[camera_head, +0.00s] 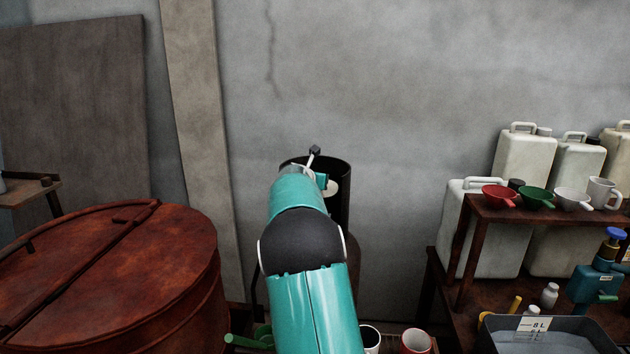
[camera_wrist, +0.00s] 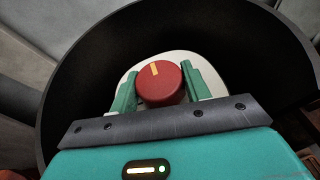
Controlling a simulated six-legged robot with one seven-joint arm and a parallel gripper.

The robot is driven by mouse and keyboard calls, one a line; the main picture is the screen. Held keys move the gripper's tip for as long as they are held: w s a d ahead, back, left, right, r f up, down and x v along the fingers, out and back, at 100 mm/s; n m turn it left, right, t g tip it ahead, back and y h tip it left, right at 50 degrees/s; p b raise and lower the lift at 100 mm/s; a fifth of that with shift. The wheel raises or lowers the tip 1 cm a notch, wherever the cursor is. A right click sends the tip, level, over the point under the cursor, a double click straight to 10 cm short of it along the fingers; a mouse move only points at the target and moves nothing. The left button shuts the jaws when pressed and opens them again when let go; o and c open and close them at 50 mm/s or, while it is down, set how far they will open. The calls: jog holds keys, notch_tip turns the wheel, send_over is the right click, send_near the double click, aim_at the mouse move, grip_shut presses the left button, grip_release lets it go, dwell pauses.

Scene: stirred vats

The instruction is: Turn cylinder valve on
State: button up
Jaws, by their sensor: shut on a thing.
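In the wrist view, a round red valve knob (camera_wrist: 160,84) with a yellow mark near its top edge sits between the two green fingers of my gripper (camera_wrist: 158,88). The fingers are shut on the knob's sides. A pale rounded part shows behind the knob, inside a dark round collar (camera_wrist: 75,75). In the head view, my teal arm reaches to the dark collar (camera_head: 338,175) by the wall. My fingers and the red knob are hidden there behind the arm. The cylinder's body below is mostly hidden by my arm.
A rusty red drum (camera_head: 150,260) stands at the left. Cups, including a red one (camera_head: 414,341), stand low beside my arm. The wall behind is bare.

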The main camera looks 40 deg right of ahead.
jog(key=shift+o, duration=0.2)
jog(key=shift+s+d+n+t+y, duration=0.15)
jog(key=shift+n+t+y, duration=0.25)
jog(key=shift+n, duration=0.1)
jog(key=shift+f+n+t+y, duration=0.1)
jog(key=shift+n+t+y, duration=0.2)
jog(key=shift+n+t, duration=0.2)
jog(key=shift+c, duration=0.2)
jog(key=shift+o, duration=0.2)
jog(key=shift+f+n+t+y, duration=0.4)
jog(key=shift+n+t+y, duration=0.4)
jog(key=shift+n+t, duration=0.15)
jog(key=shift+r+n+y, duration=0.2)
jog(key=shift+n+y, duration=0.1)
jog(key=shift+n, duration=0.05)
jog(key=shift+c, duration=0.2)
